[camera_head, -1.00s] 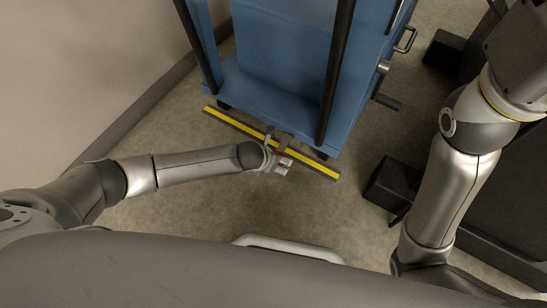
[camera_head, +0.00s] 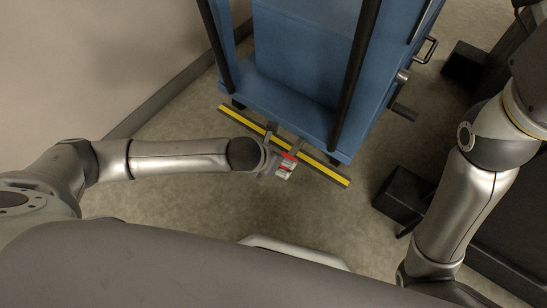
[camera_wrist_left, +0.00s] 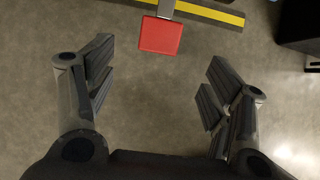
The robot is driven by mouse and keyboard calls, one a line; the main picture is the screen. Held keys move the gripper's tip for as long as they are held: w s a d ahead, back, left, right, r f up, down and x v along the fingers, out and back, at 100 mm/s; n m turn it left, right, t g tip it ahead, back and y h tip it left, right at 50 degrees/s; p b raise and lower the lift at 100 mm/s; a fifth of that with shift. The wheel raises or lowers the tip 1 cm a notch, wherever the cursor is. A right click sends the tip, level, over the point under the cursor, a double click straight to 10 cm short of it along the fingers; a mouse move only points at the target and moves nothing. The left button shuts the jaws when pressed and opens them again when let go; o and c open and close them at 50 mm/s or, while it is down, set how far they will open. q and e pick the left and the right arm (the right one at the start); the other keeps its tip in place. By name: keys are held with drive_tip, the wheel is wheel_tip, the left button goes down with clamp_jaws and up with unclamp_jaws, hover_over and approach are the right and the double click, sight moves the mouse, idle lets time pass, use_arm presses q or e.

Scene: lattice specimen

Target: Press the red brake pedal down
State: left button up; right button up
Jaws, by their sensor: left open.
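The red brake pedal (camera_wrist_left: 160,36) is a flat red plate on a grey arm in the left wrist view, at the top centre, beyond and between my left fingertips. In the head view only a bit of the red pedal (camera_head: 289,155) shows beside my left gripper (camera_head: 279,167), which hides part of it. My left gripper is open and empty in the wrist view (camera_wrist_left: 160,75), its fingers well apart. I cannot tell whether it touches the pedal. My right arm comes in at the right of the head view, and its gripper is out of frame.
A blue cart (camera_head: 300,100) stands behind the pedal. A yellow and black bar (camera_head: 325,173) runs along the cart's base. Black boxes (camera_head: 402,193) stand on the floor at the right. A wall (camera_head: 90,60) is at the left. Floor in front is clear.

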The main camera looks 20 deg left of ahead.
use_arm(q)
drive_tip(key=shift+v, duration=0.9)
